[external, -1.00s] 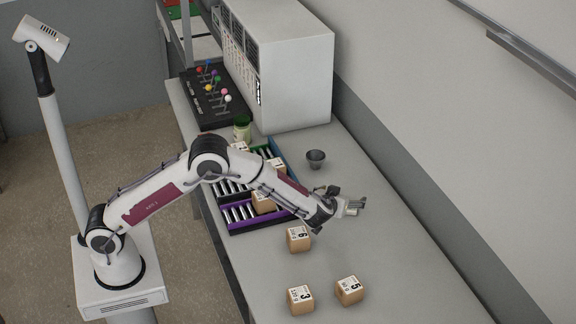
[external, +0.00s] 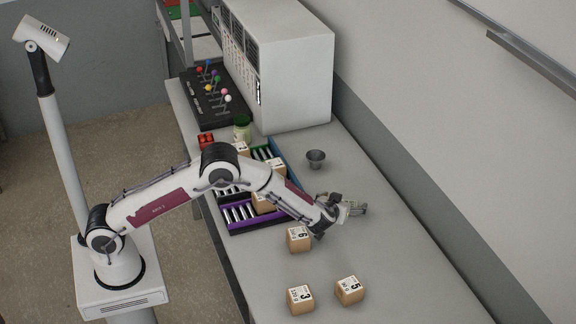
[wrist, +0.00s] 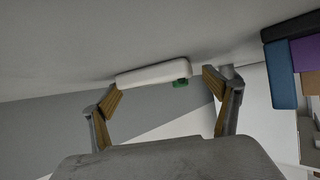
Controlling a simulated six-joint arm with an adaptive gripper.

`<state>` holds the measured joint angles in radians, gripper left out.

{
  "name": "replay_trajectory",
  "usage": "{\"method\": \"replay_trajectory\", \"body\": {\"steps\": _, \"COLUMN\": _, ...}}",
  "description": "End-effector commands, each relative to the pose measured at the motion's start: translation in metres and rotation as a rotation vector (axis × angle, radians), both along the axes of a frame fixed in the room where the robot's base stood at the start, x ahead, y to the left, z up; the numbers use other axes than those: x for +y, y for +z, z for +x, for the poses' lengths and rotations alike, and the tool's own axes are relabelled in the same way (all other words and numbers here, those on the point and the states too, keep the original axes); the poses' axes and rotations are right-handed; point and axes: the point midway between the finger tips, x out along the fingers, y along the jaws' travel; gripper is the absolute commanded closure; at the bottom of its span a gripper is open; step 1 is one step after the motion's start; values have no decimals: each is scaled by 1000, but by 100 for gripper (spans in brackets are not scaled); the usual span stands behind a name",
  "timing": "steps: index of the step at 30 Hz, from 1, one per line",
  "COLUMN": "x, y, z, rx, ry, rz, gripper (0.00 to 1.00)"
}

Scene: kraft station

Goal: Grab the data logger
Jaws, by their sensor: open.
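A white, rounded, elongated object with a small green part, which looks like the data logger (wrist: 150,73), lies on the grey bench top in the wrist view. It is just beyond my open fingers and spans most of the gap between them. My gripper (wrist: 163,93) is open, with one finger on each side of the picture, and nothing is clamped in it. In the external view my gripper (external: 350,204) is low over the bench, pointing right. The logger cannot be clearly told apart from the fingers there. I cannot tell whether the fingers touch it.
Labelled cardboard cubes stand on the bench (external: 400,260): one (external: 299,239) near my wrist, two (external: 300,299) (external: 350,290) at the front. A small grey cup (external: 316,159) stands behind. A compartmented tray (external: 236,226) sits partly under my arm. A white cabinet (external: 300,80) stands at the back.

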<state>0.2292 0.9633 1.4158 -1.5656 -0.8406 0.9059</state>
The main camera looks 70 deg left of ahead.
Motion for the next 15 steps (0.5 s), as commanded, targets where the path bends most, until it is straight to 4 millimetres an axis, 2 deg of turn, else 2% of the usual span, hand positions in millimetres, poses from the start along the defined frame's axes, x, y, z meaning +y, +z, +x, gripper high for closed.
{"method": "replay_trajectory", "body": {"steps": 10, "x": 0, "y": 0, "z": 0, "rx": 0, "ry": 0, "rz": 0, "gripper": 12}}
{"method": "replay_trajectory", "body": {"steps": 15, "x": 0, "y": 0, "z": 0, "rx": 0, "ry": 1, "rz": 0, "gripper": 54}}
